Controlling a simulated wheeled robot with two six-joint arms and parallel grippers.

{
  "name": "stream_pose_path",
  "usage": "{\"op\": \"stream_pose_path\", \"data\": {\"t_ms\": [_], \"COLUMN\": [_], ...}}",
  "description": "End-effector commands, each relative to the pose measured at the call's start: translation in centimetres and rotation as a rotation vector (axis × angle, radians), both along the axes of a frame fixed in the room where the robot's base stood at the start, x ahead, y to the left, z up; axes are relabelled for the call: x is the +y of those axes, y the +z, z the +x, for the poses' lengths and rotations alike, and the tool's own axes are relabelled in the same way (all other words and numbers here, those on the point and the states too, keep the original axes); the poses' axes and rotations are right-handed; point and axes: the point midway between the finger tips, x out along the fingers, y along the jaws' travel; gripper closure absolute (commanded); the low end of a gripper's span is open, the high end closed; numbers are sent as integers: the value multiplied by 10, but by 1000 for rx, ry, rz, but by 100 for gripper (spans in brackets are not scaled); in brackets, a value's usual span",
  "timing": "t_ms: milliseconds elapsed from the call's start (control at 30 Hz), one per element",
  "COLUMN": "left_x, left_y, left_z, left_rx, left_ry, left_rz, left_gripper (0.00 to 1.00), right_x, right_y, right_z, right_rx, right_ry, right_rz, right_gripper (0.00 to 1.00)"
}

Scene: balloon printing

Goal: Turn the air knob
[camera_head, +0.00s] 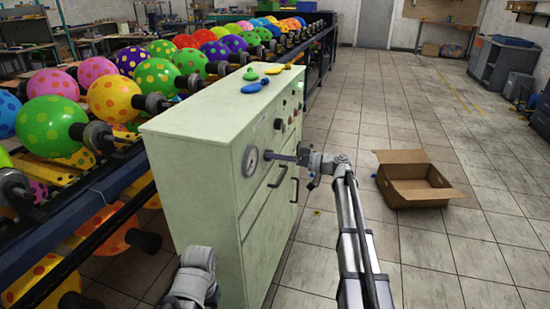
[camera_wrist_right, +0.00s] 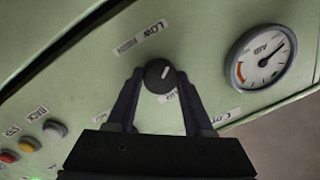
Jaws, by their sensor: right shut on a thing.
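The air knob (camera_wrist_right: 160,75) is a round black knob with a white mark, on the pale green front panel of the cabinet (camera_head: 208,125). My right gripper (camera_head: 271,156) reaches the panel from the right. In the right wrist view its two fingers (camera_wrist_right: 160,80) are closed on the knob's sides. In the head view the gripper hides the knob. The round air gauge (camera_wrist_right: 261,57) is to the right of the knob in the wrist view, its needle pointing up and right. A "LOW" label sits above the knob. My left gripper is not visible.
Several coloured buttons (camera_wrist_right: 30,145) are at the lower left of the wrist view. Racks of dotted balloons (camera_head: 155,77) stand behind.

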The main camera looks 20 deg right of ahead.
Motion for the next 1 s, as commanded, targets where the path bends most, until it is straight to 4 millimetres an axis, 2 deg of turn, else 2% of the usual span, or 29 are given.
{"op": "stream_pose_path", "data": {"t_ms": [1000], "left_x": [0], "left_y": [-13], "left_z": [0], "left_rx": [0], "left_ry": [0], "left_rz": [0], "left_gripper": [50], "right_x": [0], "right_y": [-2], "right_z": [-1], "right_rx": [787], "right_ry": [-1], "right_rz": [532], "right_gripper": [100]}}
